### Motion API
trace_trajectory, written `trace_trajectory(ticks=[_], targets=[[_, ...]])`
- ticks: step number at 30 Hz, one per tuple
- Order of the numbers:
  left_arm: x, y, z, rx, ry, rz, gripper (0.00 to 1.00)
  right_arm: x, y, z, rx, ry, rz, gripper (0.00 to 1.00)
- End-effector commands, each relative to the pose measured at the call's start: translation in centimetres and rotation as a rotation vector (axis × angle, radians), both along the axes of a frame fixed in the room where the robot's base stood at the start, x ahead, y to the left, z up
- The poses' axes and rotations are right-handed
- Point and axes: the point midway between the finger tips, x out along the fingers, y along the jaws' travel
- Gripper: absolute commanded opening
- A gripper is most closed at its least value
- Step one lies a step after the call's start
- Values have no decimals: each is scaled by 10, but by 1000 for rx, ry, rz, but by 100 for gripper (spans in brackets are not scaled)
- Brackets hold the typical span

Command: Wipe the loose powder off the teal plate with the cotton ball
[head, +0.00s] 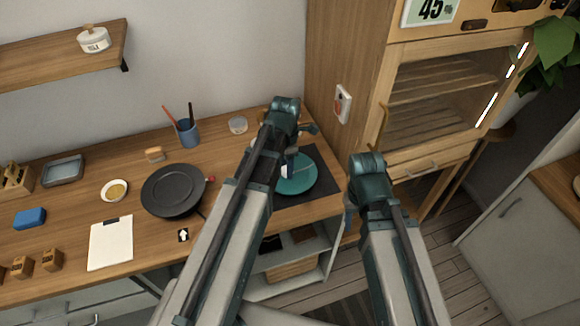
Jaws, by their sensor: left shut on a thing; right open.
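The teal plate (299,178) lies on a dark mat (322,165) at the right part of the wooden worktop, partly hidden by my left arm. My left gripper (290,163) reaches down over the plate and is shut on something. A small white patch at the plate's left side looks like the cotton ball (285,170), mostly hidden behind my arm. I cannot tell whether it touches the plate. I cannot make out the gold seams or the powder. My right gripper (350,205) is open, to the right of the plate, beyond the worktop's edge, its fingers mostly hidden.
A tall wooden cabinet (345,60) rises at the right.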

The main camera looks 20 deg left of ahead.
Motion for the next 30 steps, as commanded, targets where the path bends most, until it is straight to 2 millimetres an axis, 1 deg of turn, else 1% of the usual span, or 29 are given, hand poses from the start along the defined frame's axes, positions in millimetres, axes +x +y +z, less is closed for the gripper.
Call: trace_trajectory(ticks=[3,11,21,30], targets=[[0,7,-1,3,0,1,3,0,0,-1,0,0,0,50],[-2,9,-1,4,0,0,3,0,0,0,0,0,0,50],[-20,14,1,3,1,1,3,0,0,1,0,0,0,50],[-20,14,1,1,0,0,3,0,0,1,0,0,0,50]])
